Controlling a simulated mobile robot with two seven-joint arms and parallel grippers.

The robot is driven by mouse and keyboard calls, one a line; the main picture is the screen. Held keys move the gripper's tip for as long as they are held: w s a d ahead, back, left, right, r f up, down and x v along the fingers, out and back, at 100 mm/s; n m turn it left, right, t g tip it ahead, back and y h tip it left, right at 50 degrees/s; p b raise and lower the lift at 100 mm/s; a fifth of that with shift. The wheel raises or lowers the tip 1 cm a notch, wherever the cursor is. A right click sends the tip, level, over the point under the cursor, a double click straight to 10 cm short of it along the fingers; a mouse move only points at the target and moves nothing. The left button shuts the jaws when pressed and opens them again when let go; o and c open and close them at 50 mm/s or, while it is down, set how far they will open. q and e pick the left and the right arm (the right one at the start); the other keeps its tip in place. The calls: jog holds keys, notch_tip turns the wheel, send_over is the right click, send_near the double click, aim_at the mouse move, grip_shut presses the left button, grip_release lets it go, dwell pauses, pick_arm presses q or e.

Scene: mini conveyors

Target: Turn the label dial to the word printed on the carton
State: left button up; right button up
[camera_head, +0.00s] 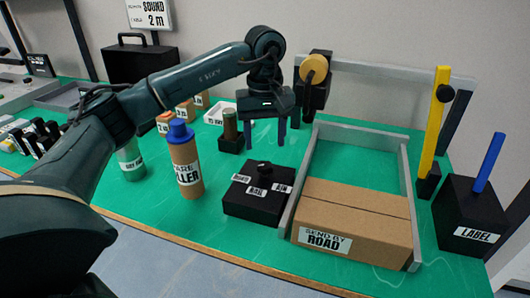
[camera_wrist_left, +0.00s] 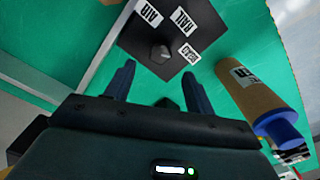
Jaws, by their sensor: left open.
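The carton (camera_head: 355,212) lies in the grey-railed conveyor bay. Its white label reads "SEND BY ROAD". The label dial is a black box (camera_head: 245,208) left of the carton, with a small dark knob (camera_head: 263,166) on top. Its tags read ROAD, RAIL and AIR; the box (camera_wrist_left: 140,45), knob (camera_wrist_left: 160,53) and tags also show in the left wrist view. Which tag the knob points at is hard to tell. My left gripper (camera_head: 266,132) is open and empty, above the table behind the dial, its blue fingers apart from the knob. My right gripper is out of view.
A brown roller with a blue cap (camera_head: 187,168) stands left of the dial. Grey rails (camera_head: 294,190) border the carton bay. A black box labelled LABEL (camera_head: 468,215) with a blue lever and a yellow post (camera_head: 436,120) stand at the right.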

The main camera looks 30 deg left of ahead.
pick_arm(q)
notch_tip(320, 180, up, 7)
dwell(0.7)
